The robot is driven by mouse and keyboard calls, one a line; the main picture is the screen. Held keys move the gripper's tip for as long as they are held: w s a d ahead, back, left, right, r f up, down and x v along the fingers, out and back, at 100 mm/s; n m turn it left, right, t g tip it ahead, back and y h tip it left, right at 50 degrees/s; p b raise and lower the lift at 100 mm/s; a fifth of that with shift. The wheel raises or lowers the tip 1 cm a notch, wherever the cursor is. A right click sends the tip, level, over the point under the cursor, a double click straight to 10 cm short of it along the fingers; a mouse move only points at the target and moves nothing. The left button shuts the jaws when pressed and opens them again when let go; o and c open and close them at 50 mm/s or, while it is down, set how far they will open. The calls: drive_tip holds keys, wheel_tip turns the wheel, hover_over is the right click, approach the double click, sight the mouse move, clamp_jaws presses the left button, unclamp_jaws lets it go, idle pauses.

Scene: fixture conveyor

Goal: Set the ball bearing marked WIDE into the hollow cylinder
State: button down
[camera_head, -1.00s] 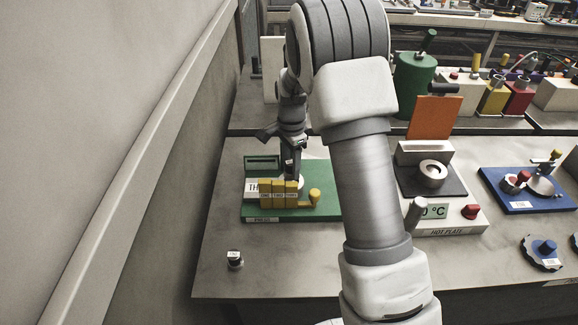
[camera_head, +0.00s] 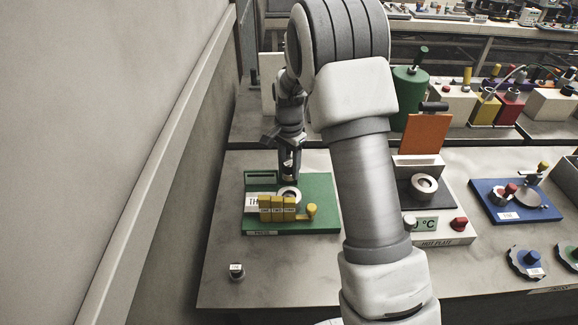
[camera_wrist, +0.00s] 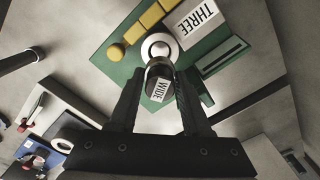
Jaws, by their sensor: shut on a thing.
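The hollow cylinder (camera_head: 289,193) is a pale ring standing upright on the green board, behind the yellow blocks. In the wrist view its round opening (camera_wrist: 158,46) faces me. My gripper (camera_head: 290,168) points down just above the cylinder. In the wrist view my gripper (camera_wrist: 159,72) is shut on the dark, round ball bearing (camera_wrist: 152,72), whose white label reads WIDE. The bearing overlaps the near edge of the cylinder in that view; I cannot tell whether they touch. My fingers hide the bearing's sides.
The green board (camera_head: 322,188) carries yellow blocks (camera_head: 276,209), a yellow knob (camera_head: 311,210) and a sign reading THREE (camera_wrist: 199,21). A small labelled metal piece (camera_head: 236,272) stands at the front left. A hot plate (camera_head: 447,231) stands to the right. The front-left bench is mostly clear.

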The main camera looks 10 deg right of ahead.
sight(289, 188)
drive_tip(key=shift+f, duration=0.15)
drive_tip(key=shift+f+b, duration=2.5)
drive_tip(key=shift+f, duration=1)
drive_tip(key=shift+f, duration=0.2)
drive_tip(key=shift+f+b, duration=0.4)
drive_tip(key=shift+f, duration=0.25)
drive_tip(key=shift+c, duration=1.4)
unclamp_jaws()
